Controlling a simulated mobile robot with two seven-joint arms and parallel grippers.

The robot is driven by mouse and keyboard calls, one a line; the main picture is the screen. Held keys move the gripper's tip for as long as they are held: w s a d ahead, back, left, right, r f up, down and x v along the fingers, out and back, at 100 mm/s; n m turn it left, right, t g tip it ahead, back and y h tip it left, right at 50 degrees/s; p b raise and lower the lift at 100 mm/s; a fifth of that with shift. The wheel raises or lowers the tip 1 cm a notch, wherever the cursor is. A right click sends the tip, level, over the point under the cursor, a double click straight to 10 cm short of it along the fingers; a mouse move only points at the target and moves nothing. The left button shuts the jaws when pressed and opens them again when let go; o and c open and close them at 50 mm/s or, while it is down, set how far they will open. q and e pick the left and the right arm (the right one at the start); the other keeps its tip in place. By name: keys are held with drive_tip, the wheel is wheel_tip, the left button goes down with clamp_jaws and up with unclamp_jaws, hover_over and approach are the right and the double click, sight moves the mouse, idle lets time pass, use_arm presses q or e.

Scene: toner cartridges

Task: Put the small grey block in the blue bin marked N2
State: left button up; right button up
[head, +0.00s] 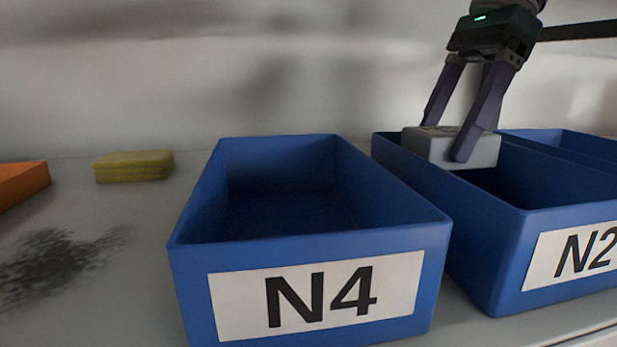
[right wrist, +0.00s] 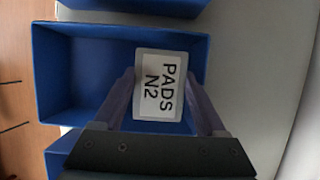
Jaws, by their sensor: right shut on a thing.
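The small grey block (head: 484,151) is held between the two purple fingers of my right gripper (head: 446,142). It is level, at the rear part of the blue bin marked N2 (head: 512,262), around rim height or above, and hides part of the bin's left rim. In the right wrist view the block's top (right wrist: 158,88) carries a white label reading "PADS N2", and the gripper (right wrist: 162,92) has a finger on each side of it. A blue bin (right wrist: 48,78) lies beneath it there, its visible floor empty. My left gripper is not in view.
A blue bin marked N4 (head: 312,238), empty as far as I see, stands left of the N2 bin. A yellow sponge-like block (head: 134,167) and an orange object (head: 20,184) lie farther left. Another blue bin edge (head: 570,140) shows at the right.

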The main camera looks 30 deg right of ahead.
sight(441, 164)
wheel_tip(441, 164, down, 5)
drive_tip(key=shift+r+b, duration=0.2)
drive_tip(key=shift+b, duration=0.35)
drive_tip(key=shift+w, duration=0.1)
drive_tip(key=o, duration=1.1)
drive_tip(key=shift+r, duration=0.2)
drive_tip(key=p+v, duration=0.2)
drive_tip(key=v, duration=0.5)
drive_tip(key=shift+d+r, duration=0.1)
